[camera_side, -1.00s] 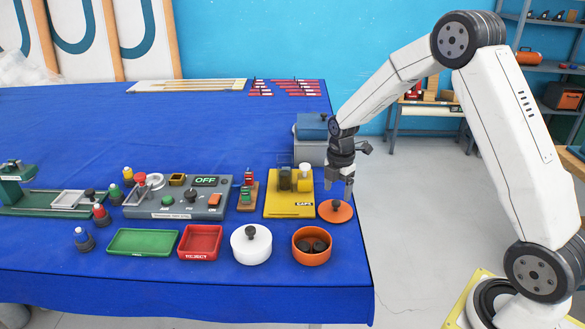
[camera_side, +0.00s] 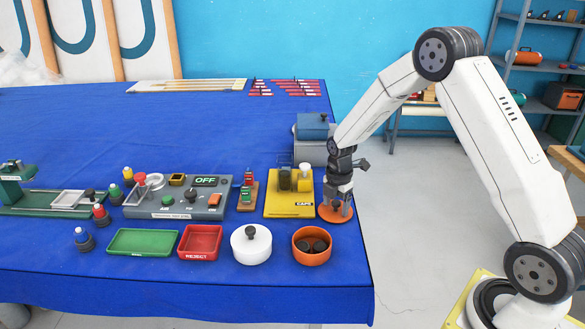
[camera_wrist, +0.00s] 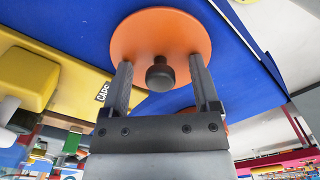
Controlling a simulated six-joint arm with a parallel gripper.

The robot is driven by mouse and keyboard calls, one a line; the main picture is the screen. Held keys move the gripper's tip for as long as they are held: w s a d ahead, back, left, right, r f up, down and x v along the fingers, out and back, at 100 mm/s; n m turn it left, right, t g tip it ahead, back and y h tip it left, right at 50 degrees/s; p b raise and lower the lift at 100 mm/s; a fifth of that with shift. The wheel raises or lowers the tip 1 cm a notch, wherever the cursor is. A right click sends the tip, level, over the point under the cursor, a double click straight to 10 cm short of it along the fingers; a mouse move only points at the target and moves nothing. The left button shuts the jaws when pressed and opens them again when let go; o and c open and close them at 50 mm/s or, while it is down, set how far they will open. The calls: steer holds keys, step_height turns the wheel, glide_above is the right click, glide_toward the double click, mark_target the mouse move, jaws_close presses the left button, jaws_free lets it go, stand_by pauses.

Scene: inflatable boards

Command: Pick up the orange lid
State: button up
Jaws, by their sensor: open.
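The orange lid (camera_side: 327,214) lies flat on the blue cloth near the table's right edge, to the right of the yellow caps board. It is a round disc with a dark knob (camera_wrist: 160,74) in its middle. My gripper (camera_side: 338,208) is low over the lid, pointing down. In the wrist view my gripper (camera_wrist: 161,75) is open, with one finger on each side of the knob and a gap between each finger and the knob. The side view does not show whether the fingertips touch the lid.
An orange pot (camera_side: 312,258) with dark pieces inside stands in front of the lid. A white lidded pot (camera_side: 251,256) is left of it. The yellow caps board (camera_side: 289,209) is close on the left, and a blue-grey box (camera_side: 312,125) stands behind. The table's right edge is near.

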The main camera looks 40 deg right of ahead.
jaws_close()
steer(key=shift+r, duration=0.15)
steer(key=shift+r, duration=0.8)
steer(key=s+a+r, duration=0.3)
steer(key=s+r, duration=0.8)
steer(key=s, duration=0.2)
steer(key=shift+s, duration=0.35)
